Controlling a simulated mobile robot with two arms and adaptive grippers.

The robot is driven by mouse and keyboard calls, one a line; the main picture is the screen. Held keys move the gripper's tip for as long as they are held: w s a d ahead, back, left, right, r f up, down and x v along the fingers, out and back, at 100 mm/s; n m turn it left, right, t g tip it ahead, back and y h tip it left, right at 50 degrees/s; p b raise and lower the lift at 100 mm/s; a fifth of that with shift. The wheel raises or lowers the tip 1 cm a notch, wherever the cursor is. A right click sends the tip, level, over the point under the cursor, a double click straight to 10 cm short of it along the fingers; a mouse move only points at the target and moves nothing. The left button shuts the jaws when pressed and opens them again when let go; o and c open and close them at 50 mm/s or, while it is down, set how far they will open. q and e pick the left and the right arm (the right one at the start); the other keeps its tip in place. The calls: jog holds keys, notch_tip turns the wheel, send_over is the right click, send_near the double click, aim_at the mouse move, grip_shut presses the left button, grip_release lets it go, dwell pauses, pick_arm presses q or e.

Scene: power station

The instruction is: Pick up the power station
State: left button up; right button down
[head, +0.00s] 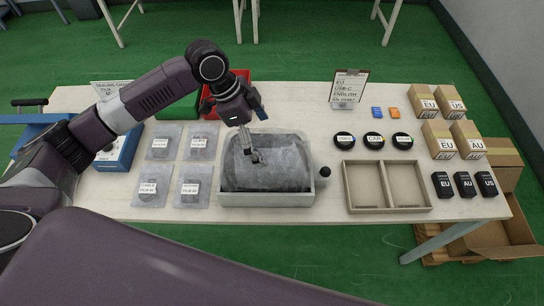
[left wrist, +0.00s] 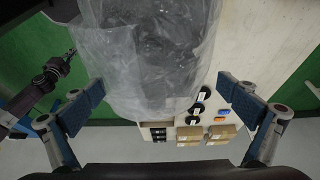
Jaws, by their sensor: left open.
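The power station looks to be the bulky dark thing in clear plastic (head: 275,172), in an open grey box (head: 267,199) at the table's middle. The plastic hides its details. It fills the top of the left wrist view (left wrist: 150,55). My left gripper (head: 258,134) is over the wrapped thing's back left part. In the left wrist view its blue-padded fingers (left wrist: 165,102) are wide apart with nothing gripped; contact cannot be told. A dark jointed gripper, seemingly my right one (left wrist: 70,54), shows beside the plastic in the left wrist view. Its jaws are unclear.
Several flat labelled bags (head: 158,186) lie left of the box. A red bin (head: 211,107) is behind. A small black ball (head: 325,172) and an empty two-part tray (head: 388,208) stand to the right, with round black tins (head: 374,139), cartons (head: 438,138) and black boxes (head: 464,184).

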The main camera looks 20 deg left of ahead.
aim_at(271, 151)
pick_arm(q)
jog(key=shift+w+f, duration=0.15)
jog(key=shift+s+d+f+p, duration=0.3)
jog(key=shift+d+f+p, duration=0.15)
jog(key=shift+f, duration=0.2)
jog(key=shift+s+d+f+p, duration=0.25)
jog(key=shift+d+f+p, duration=0.05)
jog(key=shift+f+p, duration=0.3)
jog(key=x, duration=0.3)
jog(key=shift+w+a+p, duration=0.1)
jog(key=shift+w+p, duration=0.2)
jog(key=shift+p, duration=0.1)
jog(key=shift+f, duration=0.7)
pick_arm(e)
jog(key=s+r, duration=0.2)
jog(key=s, duration=0.1)
jog(key=shift+s+a+r, duration=0.1)
jog(key=shift+a+r, duration=0.05)
jog(key=shift+r, duration=0.25)
jog(key=shift+w, duration=0.2)
